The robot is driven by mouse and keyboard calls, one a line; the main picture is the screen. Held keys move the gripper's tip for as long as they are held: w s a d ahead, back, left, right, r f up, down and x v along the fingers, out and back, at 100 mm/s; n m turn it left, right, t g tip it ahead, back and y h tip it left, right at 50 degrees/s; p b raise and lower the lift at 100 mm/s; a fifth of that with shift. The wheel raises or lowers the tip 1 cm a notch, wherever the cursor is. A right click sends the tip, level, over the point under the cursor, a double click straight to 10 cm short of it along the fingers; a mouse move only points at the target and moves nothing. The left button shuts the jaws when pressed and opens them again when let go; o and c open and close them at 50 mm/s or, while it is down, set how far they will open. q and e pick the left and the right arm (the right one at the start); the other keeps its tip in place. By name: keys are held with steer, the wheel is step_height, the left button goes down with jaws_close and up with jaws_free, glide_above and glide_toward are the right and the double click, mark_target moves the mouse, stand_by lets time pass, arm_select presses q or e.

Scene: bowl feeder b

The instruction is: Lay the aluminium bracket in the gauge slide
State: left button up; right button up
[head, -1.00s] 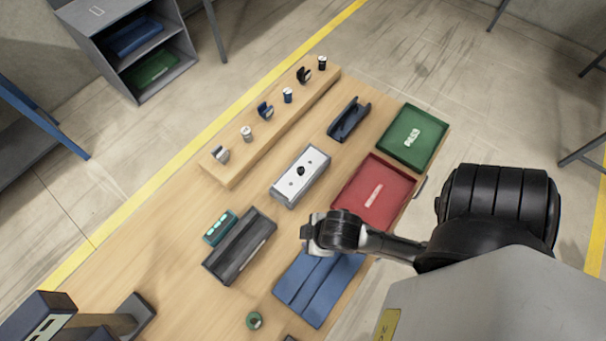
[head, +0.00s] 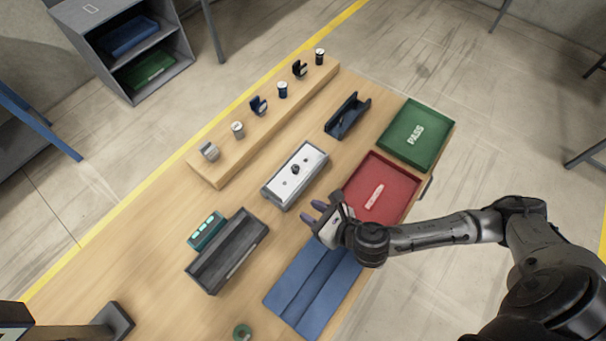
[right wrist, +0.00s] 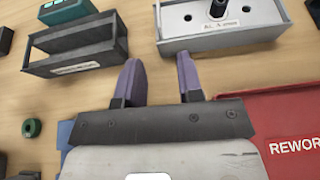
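A light grey, metallic bracket (head: 209,151), which looks like the aluminium one, stands at the near left end of the wooden ledge. A silver fixture (head: 296,175) with a white top and a black central knob sits mid-table. A dark open trough (head: 228,252) lies left of it, and both also show in the right wrist view, as fixture (right wrist: 222,28) and trough (right wrist: 77,46). I cannot tell which of them is the gauge slide; their labels are unreadable. My right gripper (head: 313,213) is open and empty, near the silver fixture; its purple fingers (right wrist: 159,75) stand apart.
A red REWORK tray (head: 402,193) and a green PASS tray (head: 432,148) stand at right. A blue folded mat (head: 285,290) lies below my right gripper. A teal box (head: 206,231) stands beside the trough. Other brackets and cylinders line the ledge (head: 230,165).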

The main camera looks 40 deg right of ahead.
mark_target(275, 193)
steer(key=b+x, duration=0.1)
steer(key=x, duration=1.2)
steer(key=shift+w, duration=0.1)
jaws_close()
steer(key=shift+r, duration=0.1)
